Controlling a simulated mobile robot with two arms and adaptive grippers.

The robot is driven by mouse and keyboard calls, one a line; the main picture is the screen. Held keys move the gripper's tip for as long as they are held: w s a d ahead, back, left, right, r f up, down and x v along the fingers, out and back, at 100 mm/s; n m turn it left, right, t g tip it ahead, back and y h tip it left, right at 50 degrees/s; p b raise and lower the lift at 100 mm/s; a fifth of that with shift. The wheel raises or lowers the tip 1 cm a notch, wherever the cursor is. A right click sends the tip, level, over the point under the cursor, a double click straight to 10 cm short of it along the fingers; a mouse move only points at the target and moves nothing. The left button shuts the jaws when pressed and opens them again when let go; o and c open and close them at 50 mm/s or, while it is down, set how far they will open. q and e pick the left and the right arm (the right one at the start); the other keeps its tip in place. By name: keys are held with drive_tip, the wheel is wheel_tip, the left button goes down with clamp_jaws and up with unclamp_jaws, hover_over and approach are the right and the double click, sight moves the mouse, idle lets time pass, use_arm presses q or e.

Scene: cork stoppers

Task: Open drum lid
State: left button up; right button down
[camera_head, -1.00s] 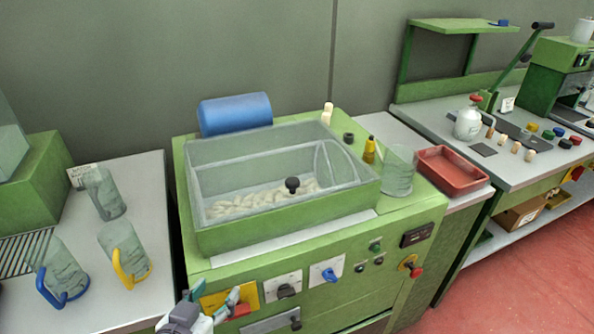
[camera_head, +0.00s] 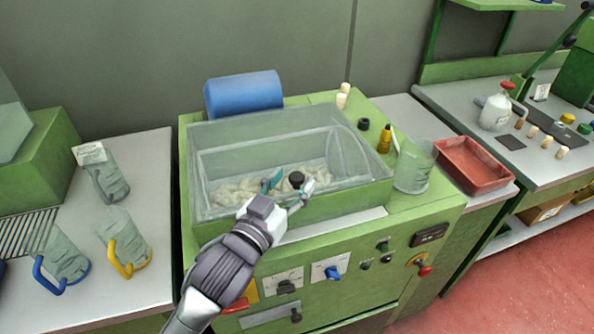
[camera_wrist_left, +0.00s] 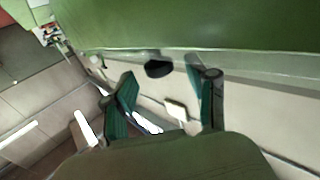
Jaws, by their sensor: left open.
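The drum (camera_head: 290,210) is a green machine body with a clear, box-shaped lid (camera_head: 265,133) over it. The lid appears closed, and pale corks (camera_head: 240,190) show through it. A black round knob (camera_head: 296,179) sits at the lid's front. My left gripper (camera_head: 288,185) is open at the lid's front, with its teal-padded fingers around the knob's sides in the head view. In the left wrist view the black knob (camera_wrist_left: 158,68) shows between and just beyond the open fingers (camera_wrist_left: 163,92); contact cannot be told. My right gripper is not in view.
A blue cylinder (camera_head: 243,94) lies behind the lid. A clear beaker (camera_head: 413,165), a yellow bottle (camera_head: 385,139) and a red tray (camera_head: 474,165) stand to the right. Clear jugs with blue (camera_head: 62,255) and yellow (camera_head: 122,243) handles stand on the left table. Control knobs line the front panel.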

use_arm(q)
drive_tip(key=shift+x, duration=1)
drive_tip(key=shift+w+d, duration=0.15)
drive_tip(key=shift+w, duration=0.1)
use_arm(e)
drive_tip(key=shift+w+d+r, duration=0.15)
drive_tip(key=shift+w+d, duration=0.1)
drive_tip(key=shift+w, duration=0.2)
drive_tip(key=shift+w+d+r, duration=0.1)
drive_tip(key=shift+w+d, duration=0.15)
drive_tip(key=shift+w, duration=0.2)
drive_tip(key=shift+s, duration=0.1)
use_arm(q)
drive_tip(key=shift+c, duration=1.9)
clamp_jaws()
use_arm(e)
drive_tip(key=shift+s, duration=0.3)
